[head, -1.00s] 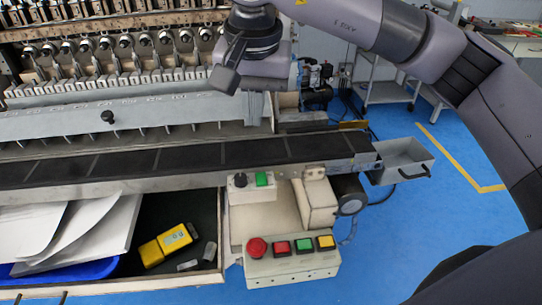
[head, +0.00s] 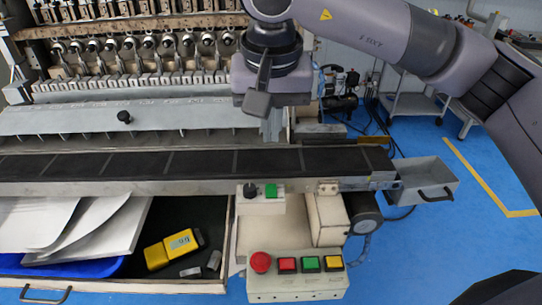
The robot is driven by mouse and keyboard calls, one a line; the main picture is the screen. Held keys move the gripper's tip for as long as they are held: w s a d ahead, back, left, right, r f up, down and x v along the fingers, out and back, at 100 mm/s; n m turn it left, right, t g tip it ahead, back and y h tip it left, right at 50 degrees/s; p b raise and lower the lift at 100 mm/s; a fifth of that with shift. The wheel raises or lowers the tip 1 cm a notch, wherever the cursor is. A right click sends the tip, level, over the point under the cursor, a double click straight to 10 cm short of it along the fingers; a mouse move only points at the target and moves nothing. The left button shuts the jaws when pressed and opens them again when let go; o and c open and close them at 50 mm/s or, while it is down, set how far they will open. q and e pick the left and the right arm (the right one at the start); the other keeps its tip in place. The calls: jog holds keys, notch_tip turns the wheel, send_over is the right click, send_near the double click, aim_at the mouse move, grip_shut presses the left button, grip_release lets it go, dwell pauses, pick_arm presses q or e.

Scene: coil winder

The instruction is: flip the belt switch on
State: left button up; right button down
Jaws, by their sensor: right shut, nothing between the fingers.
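The belt switch (head: 250,191) is a small black knob on a pale box (head: 261,207) at the front side of the conveyor belt (head: 205,162). A green button (head: 271,190) sits beside it on the right. The knob's exact setting is too small to tell. My right gripper (head: 257,104) is shut and empty. It shows above the belt and the switch in the picture, apart from the knob, in front of the grey machine cover. My left gripper is not in view.
A control box (head: 297,284) with red, green and yellow buttons stands below the switch. An open drawer (head: 225,243) with papers and a yellow device (head: 173,249) is at lower left. A grey tray (head: 425,178) hangs at the belt's right end. Blue floor is clear at right.

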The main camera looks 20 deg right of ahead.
aim_at(271, 185)
jog(key=p+x, duration=0.2)
jog(key=x, duration=1.1)
jog(key=shift+d+f, duration=0.1)
jog(key=shift+f, duration=0.15)
